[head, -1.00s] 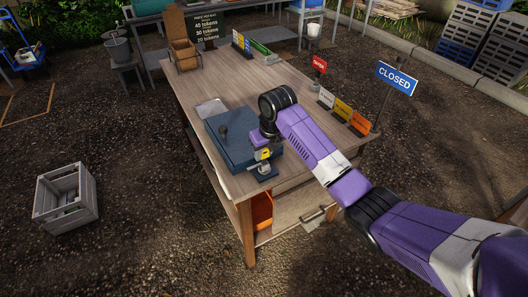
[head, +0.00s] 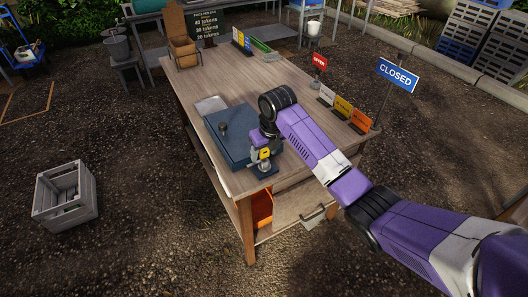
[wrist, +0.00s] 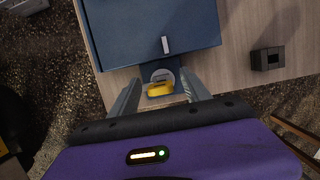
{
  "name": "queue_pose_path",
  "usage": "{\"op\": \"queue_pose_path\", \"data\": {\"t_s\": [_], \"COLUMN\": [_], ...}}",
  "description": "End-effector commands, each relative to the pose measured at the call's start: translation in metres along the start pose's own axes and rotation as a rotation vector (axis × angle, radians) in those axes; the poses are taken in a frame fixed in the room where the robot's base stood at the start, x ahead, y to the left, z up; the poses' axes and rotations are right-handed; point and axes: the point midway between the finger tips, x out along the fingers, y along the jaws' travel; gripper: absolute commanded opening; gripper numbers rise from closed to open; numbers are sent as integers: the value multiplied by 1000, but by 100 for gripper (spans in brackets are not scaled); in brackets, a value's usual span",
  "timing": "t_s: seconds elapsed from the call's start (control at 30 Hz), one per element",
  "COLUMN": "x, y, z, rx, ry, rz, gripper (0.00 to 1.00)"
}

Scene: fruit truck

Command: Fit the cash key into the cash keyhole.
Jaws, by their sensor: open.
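The blue cash box (head: 238,148) lies on the wooden table near its close corner, with a knob-like upright piece (head: 224,128) on top. That piece also shows as a pale bar in the wrist view (wrist: 165,45). A yellow-headed piece, apparently the cash key (head: 265,154), stands at the box's near side over a dark base (head: 265,173). In the wrist view the yellow piece (wrist: 160,89) sits in front of a grey disc (wrist: 162,74). My gripper (wrist: 163,92) is open, its fingers on either side of the yellow piece. I cannot make out the keyhole.
A small dark block (wrist: 267,58) stands on the table right of the box. Colored signs (head: 343,106) line the table's right edge, with a red sign (head: 319,63) behind. The table's middle (head: 235,85) is clear. A crate (head: 65,195) stands on the ground at left.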

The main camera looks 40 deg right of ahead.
Motion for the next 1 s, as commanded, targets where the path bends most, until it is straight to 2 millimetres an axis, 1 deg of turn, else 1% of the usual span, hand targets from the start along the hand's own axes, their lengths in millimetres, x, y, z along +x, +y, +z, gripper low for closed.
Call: {"op": "queue_pose_path", "data": {"t_s": [0.07, 0.17, 0.4, 0.53, 0.7, 1.0], "x": [-3, -14, -53, -69, -77, -78], "y": [0, 0, -1, 0, 0, 0], "z": [0, 1, 1, 1, 0, 0], "rx": [0, 0, 0, 0, 0, 0], "ry": [-1, -4, -4, -3, -1, 0], "rz": [0, 0, 0, 0, 0, 0], "gripper": [55, 55, 55, 55, 55, 55]}}
